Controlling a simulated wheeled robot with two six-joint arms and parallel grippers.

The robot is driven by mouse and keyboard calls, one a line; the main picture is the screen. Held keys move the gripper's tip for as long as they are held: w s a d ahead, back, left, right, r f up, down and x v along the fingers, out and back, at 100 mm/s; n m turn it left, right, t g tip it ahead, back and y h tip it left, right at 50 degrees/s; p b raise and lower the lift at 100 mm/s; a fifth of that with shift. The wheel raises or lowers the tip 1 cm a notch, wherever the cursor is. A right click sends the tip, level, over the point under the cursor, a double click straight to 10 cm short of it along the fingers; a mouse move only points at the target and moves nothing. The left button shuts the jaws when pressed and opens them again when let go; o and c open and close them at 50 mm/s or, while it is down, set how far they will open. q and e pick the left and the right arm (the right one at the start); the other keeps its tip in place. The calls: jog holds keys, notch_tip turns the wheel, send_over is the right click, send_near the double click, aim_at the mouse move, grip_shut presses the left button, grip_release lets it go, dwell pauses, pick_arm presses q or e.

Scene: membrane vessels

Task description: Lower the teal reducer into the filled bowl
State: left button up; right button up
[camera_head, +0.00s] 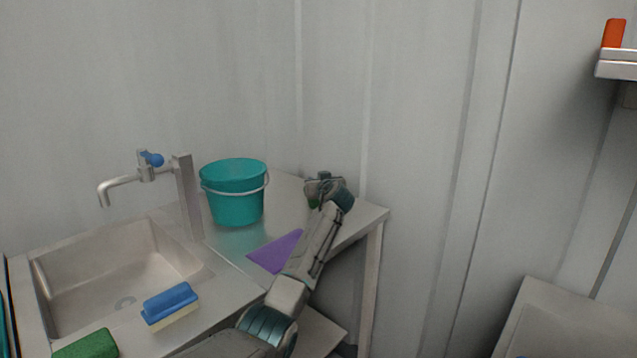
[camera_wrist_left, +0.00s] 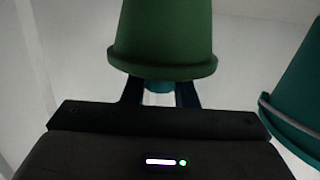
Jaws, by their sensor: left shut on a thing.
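My left gripper (camera_head: 322,186) is above the right back part of the counter, to the right of a teal bucket. In the left wrist view its fingers (camera_wrist_left: 158,92) are shut on a dark green tapered piece (camera_wrist_left: 160,38) with a flared rim at its lower end in that view. Only a small green bit of this piece (camera_head: 313,202) shows in the head view, the rest being hidden by the gripper. It looks green rather than teal, so I cannot tell if it is the reducer. I make out no filled bowl. My right gripper is not in view.
The teal bucket (camera_head: 233,193) with a pale handle stands on the counter; it also shows in the left wrist view (camera_wrist_left: 297,95). A purple flat piece (camera_head: 275,252) lies beside my arm. The sink (camera_head: 110,272), tap (camera_head: 120,181), blue-and-cream sponge (camera_head: 170,305) and green block (camera_head: 87,345) are left.

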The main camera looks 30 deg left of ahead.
pick_arm(q)
jog(key=shift+f, duration=0.15)
jog(key=o, duration=1)
jog(key=shift+o, duration=0.2)
jog(key=shift+s+d, duration=0.1)
